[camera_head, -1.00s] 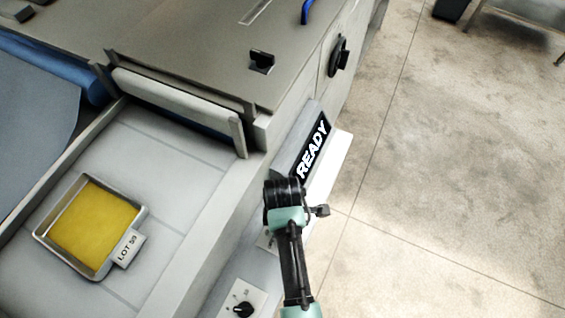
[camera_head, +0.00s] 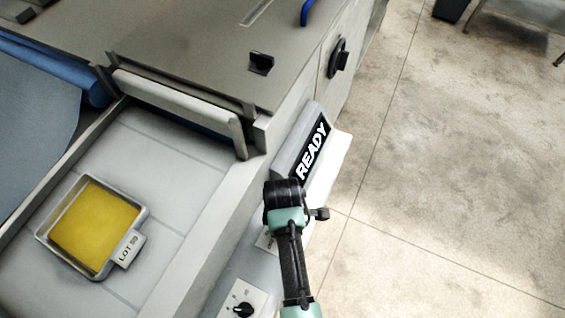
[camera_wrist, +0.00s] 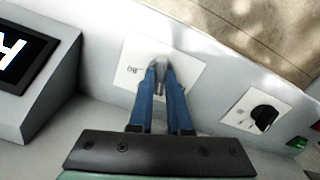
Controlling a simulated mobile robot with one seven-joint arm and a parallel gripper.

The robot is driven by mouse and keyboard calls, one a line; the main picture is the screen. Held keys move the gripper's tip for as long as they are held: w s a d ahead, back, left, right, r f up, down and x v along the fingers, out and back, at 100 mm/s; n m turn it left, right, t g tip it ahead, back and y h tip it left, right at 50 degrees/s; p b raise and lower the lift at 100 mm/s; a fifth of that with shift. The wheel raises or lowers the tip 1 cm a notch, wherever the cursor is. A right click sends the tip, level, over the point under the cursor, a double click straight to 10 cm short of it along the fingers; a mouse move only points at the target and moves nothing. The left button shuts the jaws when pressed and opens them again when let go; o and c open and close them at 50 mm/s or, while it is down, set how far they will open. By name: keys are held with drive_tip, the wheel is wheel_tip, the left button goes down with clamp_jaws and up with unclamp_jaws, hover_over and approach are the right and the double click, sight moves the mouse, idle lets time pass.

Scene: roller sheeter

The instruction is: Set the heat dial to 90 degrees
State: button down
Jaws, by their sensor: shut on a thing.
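In the wrist view, my gripper (camera_wrist: 161,74) has its two blue fingers close together over a grey knob (camera_wrist: 160,62). The knob sits on a white plate (camera_wrist: 188,77) with small printed marks, partly covered by the fingers, and I take it to be the heat dial. The knob's exact setting cannot be read. In the head view my arm hides the fingers and knob; only an edge of the plate (camera_head: 265,240) shows.
A second dial with a black knob (camera_wrist: 264,113) is to the right, also low in the head view (camera_head: 243,309). A READY display (camera_head: 312,151) stands beside my wrist. A green lamp (camera_wrist: 297,143) is near the right edge. A yellow-filled tray (camera_head: 140,215) sits on the machine bed.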

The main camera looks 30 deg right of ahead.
drive_tip(key=m+p, duration=0.2)
drive_tip(key=m, duration=0.1)
drive_tip(key=shift+r+m, duration=0.15)
drive_tip(key=shift+m, duration=0.25)
drive_tip(key=m+p, duration=0.1)
drive_tip(key=m, duration=0.3)
drive_tip(key=shift+m+p, duration=0.3)
drive_tip(key=shift+p, duration=0.05)
drive_tip(key=m+p, duration=0.1)
drive_tip(key=m, duration=0.3)
drive_tip(key=shift+m, duration=0.3)
drive_tip(key=shift+m+p, duration=0.5)
drive_tip(key=shift+m, duration=1.5)
drive_tip(key=c, duration=0.9)
unclamp_jaws()
drive_tip(key=shift+o, duration=0.2)
wheel_tip(320, 180, up, 13)
drive_tip(key=b, duration=0.1)
